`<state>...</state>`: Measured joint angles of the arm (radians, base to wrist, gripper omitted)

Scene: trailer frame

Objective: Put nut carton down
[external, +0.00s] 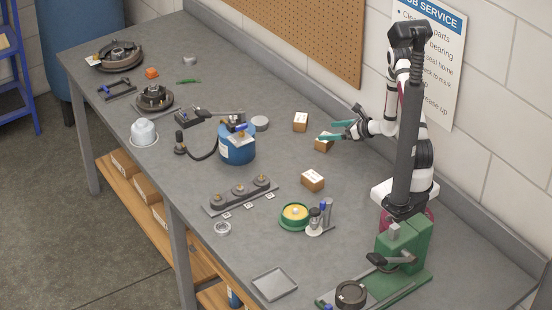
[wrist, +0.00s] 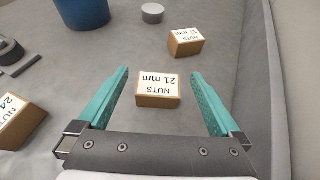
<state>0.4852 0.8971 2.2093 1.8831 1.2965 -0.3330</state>
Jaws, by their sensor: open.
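Three small brown nut cartons with white labels are on the grey bench. The "NUTS 21 mm" carton (wrist: 158,90) sits between my gripper's two teal fingers in the wrist view, with gaps on both sides. It also shows just past the fingertips in the external view (external: 323,143). My gripper (wrist: 160,76) is open and holds nothing; it is also seen in the external view (external: 336,131). The "NUTS 17 mm" carton (wrist: 186,41) is ahead to the right, near the wall (external: 300,121). The "NUTS 24" carton (wrist: 20,122) is at the left, partly cut off (external: 312,181).
A blue canister (external: 237,146) and a grey round tin (external: 260,122) stand beyond the cartons. A green dish (external: 294,216) and small bottles are near the 24 carton. The bench's raised back edge (wrist: 259,75) runs close at the right in the wrist view.

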